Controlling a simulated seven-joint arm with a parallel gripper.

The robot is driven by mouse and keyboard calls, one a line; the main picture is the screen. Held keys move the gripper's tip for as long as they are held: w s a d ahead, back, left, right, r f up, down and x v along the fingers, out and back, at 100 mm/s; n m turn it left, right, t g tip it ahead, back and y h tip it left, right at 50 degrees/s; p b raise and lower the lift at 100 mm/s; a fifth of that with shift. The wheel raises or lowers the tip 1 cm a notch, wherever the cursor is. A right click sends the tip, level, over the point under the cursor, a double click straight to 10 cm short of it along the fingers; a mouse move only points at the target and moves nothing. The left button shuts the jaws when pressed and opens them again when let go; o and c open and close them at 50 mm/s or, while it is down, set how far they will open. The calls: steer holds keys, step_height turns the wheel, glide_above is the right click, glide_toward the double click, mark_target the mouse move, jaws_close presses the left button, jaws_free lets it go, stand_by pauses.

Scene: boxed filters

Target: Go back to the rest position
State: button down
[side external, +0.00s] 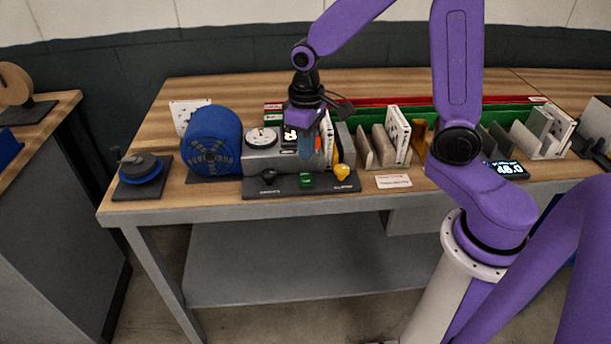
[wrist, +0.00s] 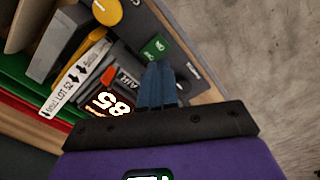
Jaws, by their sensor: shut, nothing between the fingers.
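My gripper (side external: 307,146) is over the front of the workbench, above the grey box with the control panel. It points down, with its blue fingers together and nothing between them. I cannot tell whether the fingertips touch anything. My purple arm reaches in from the right.
A blue drum (side external: 213,141) stands left of the gripper. A control strip (side external: 300,185) with black, green and yellow knobs lies in front. Upright filter cards (side external: 397,134) stand in slots to the right. Green and red rails (side external: 490,112) run behind. Open air lies above the bench.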

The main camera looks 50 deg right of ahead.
steer(key=s+r+n, duration=0.2)
steer(key=s+n, duration=0.2)
steer(key=s, duration=0.7)
steer(key=s+r+n, duration=0.2)
steer(key=s+n, duration=0.3)
steer(key=s, duration=0.6)
steer(key=shift+s+a+r+n, duration=0.2)
steer(key=shift+a+n, duration=0.1)
steer(key=shift+a, duration=0.1)
steer(key=shift+w, duration=0.1)
steer(key=w+d+r+m, duration=0.1)
steer(key=w, duration=1.1)
steer(key=w+d+r+m, duration=0.1)
steer(key=w+m, duration=0.1)
steer(key=w, duration=1)
steer(key=shift+r+m, duration=0.3)
steer(key=shift+r, duration=0.1)
steer(key=shift+d+f, duration=0.1)
